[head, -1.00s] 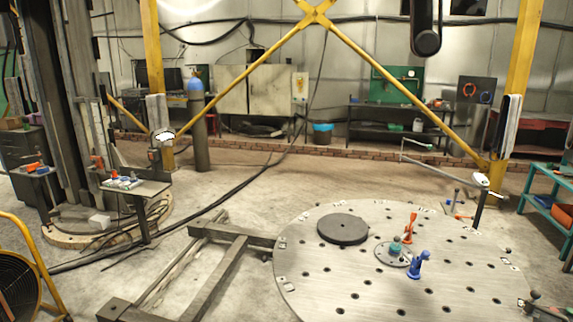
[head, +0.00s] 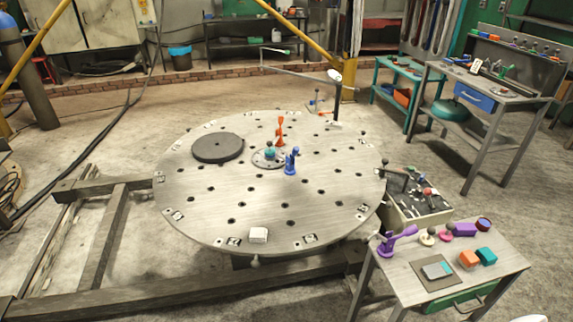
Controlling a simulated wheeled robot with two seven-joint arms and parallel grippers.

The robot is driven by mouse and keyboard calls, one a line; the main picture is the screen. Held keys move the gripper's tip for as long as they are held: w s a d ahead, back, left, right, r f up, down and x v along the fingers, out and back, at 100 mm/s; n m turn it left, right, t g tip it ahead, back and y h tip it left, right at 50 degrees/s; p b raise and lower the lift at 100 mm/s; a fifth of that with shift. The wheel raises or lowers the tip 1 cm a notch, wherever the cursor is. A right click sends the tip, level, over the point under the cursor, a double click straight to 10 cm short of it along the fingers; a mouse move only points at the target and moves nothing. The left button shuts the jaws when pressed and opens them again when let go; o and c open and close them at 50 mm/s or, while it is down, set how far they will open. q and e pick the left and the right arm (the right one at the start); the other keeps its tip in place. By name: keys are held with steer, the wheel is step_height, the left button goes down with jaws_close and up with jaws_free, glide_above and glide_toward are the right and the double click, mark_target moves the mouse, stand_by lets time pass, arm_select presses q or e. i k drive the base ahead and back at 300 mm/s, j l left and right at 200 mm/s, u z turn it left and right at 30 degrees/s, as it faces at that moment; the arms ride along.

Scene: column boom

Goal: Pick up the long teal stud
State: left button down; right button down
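A small teal piece (head: 270,153) with a dark knob on top stands on a small grey disc (head: 262,163) on the large round plate. A teal block (head: 486,257) sits on the small table at the lower right. A flat teal-grey piece (head: 437,270) lies on a dark pad on that same table. At this size I cannot tell which, if any, is the long teal stud. Neither of my grippers shows in the head view.
The large round plate (head: 215,205) has several holes and carries a dark disc (head: 218,148), an orange piece (head: 280,131) and a blue piece (head: 291,161). The small table (head: 400,275) also holds a purple piece (head: 397,240). Dark beams (head: 110,230) cross the floor at left.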

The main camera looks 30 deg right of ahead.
mark_target(270, 152)
steer(key=i+j+u, duration=0.1)
steer(key=i+j, duration=1.3)
